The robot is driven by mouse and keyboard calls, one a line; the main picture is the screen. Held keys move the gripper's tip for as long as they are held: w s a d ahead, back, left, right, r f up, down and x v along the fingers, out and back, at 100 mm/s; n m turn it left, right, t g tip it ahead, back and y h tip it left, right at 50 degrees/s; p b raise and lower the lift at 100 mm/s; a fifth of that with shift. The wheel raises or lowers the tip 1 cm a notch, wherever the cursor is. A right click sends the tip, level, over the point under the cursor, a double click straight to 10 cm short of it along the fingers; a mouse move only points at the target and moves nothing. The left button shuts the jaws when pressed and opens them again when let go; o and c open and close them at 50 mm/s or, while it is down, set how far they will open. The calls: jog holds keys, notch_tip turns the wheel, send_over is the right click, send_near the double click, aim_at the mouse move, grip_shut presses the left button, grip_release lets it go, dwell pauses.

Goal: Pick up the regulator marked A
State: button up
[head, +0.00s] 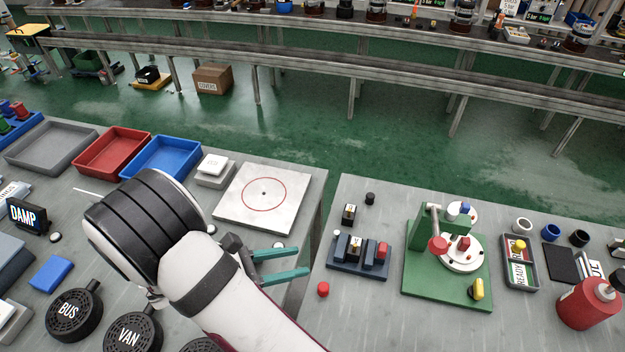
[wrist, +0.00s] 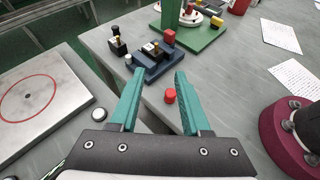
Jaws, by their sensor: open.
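A small black block with a pale label and a brass top (head: 349,214), likely a regulator, stands on the right-hand table behind a dark blue rack (head: 345,267). A similar labelled block (head: 355,246) sits in the rack among dark blue uprights. Both also show in the wrist view, the loose block (wrist: 118,47) left of the racked block (wrist: 150,48). The letters are too small to read, so I cannot tell which is A. My gripper (head: 304,262) is open and empty, its teal fingers pointing toward the rack from the left, apart from both blocks.
A red cap (head: 323,289) lies in front of the rack; a black cap (head: 370,198) stands behind it. A green fixture (head: 420,291) with a red-knobbed lever stands right of the rack. A gap separates the two tables. A white plate with a red circle (head: 233,221) lies left.

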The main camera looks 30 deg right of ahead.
aim_at(353, 247)
jog(key=shift+n+t, duration=0.3)
jog(key=shift+n, duration=0.2)
jog(key=x, duration=1.6)
jog(key=shift+a+f, duration=0.1)
jog(key=shift+f, duration=0.05)
grip_shut()
